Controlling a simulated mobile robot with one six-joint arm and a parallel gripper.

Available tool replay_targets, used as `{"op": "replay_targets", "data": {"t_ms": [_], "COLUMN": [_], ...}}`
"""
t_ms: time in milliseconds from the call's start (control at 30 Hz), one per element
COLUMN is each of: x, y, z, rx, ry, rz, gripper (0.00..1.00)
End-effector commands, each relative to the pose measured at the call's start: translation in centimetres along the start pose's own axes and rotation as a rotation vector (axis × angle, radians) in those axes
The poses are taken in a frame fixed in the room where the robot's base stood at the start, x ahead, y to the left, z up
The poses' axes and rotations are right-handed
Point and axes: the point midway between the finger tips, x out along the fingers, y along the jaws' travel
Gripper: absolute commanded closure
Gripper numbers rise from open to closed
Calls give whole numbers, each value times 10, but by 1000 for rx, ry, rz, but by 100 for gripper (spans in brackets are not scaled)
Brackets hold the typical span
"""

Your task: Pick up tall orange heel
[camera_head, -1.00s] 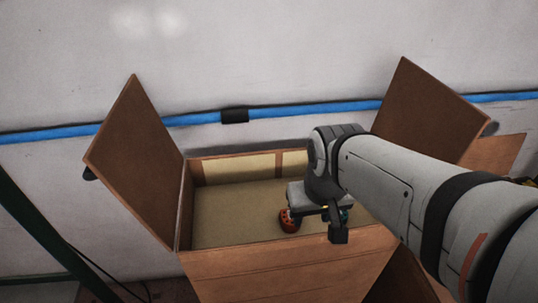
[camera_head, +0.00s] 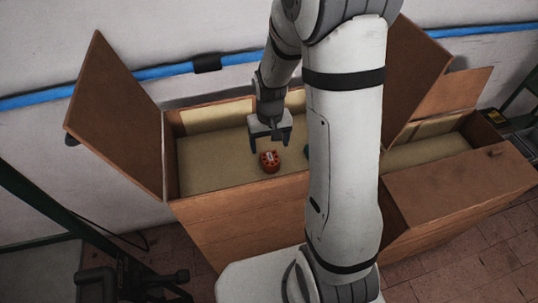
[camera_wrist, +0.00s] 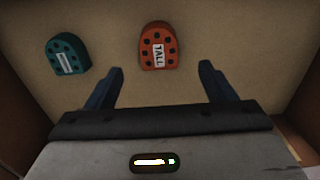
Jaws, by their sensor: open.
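The tall orange heel (camera_head: 269,161) lies on the floor of an open cardboard box (camera_head: 240,205). In the wrist view the orange heel (camera_wrist: 158,47) has dark round holes and a white label reading "TALL". My gripper (camera_head: 270,146) is open and empty over the box, with the heel just beyond its fingers. In the wrist view my gripper (camera_wrist: 160,80) has its two dark fingers spread apart, and the heel lies ahead of the gap between them.
A teal heel (camera_wrist: 67,55) with a white label lies left of the orange one in the wrist view. The box has raised flaps (camera_head: 115,115) and side walls around the heels. A second box (camera_head: 460,190) stands at the right.

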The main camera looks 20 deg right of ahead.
Motion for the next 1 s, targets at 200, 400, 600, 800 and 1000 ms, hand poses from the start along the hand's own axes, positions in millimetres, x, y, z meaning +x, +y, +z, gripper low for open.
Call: {"op": "replay_targets", "data": {"t_ms": [200, 400, 600, 800, 1000], "x": [24, 45, 69, 76, 76], "y": [0, 1, 1, 1, 1], "z": [1, 2, 2, 1, 1], "rx": [-1, 0, -1, -2, -2], "ry": [-5, -7, -4, -1, -1], "rz": [0, 0, 0, 0, 0], "gripper": [23, 23, 23, 23, 28]}}
